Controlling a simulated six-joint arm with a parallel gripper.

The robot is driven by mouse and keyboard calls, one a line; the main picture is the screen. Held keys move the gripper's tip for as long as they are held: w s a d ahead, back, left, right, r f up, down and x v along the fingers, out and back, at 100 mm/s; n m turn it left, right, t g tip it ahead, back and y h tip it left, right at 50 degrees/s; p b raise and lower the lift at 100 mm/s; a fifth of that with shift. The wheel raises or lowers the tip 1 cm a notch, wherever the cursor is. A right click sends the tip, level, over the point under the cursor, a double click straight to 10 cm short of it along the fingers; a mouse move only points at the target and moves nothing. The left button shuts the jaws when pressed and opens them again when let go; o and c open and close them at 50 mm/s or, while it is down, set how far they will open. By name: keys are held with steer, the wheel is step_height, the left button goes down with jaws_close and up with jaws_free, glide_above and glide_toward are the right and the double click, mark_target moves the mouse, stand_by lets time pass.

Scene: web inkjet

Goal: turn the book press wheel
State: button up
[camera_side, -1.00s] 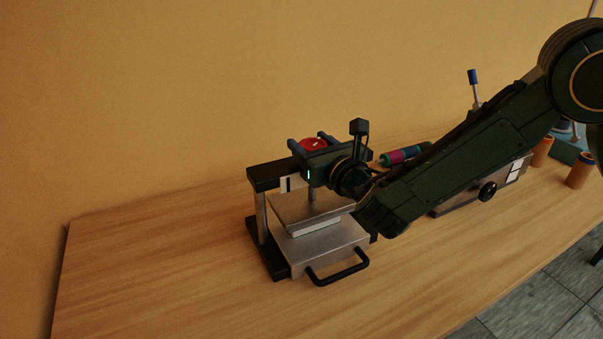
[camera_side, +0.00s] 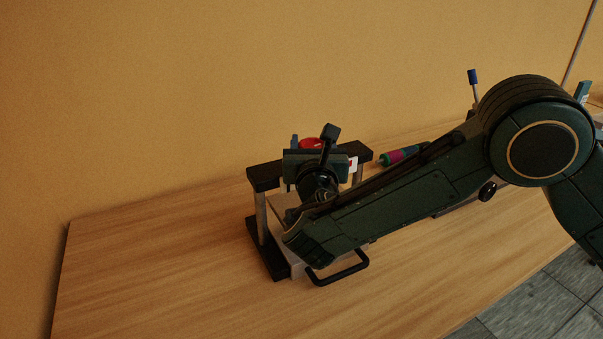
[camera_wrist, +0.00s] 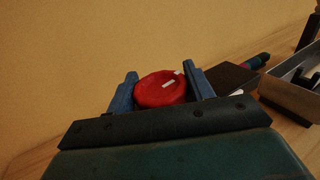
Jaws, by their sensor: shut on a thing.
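The book press (camera_side: 262,180) stands on the wooden table, with a dark top beam, metal posts and a black front handle (camera_side: 338,269). Its red wheel (camera_side: 311,143) sits above the beam, partly hidden behind my gripper. In the wrist view the red wheel (camera_wrist: 160,90) has white marks on its top. My gripper (camera_wrist: 160,88) has its two blue fingers on either side of the wheel, shut on it. In the side view my gripper (camera_side: 308,143) is at the top of the press. My arm hides much of the press plates.
A purple and green roller (camera_side: 398,156) lies behind my forearm, and a box with a black knob (camera_side: 487,192) is mostly hidden by my arm. In the wrist view an open box (camera_wrist: 290,92) stands at right. The table's left part is bare.

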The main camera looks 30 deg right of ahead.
steer(key=shift+h, duration=0.3)
steer(key=o, duration=1)
steer(key=shift+c, duration=0.2)
steer(key=shift+v, duration=0.85)
step_height(320, 180, up, 7)
steer(key=s+a, duration=0.1)
steer(key=s, duration=0.2)
steer(key=shift+a, duration=0.2)
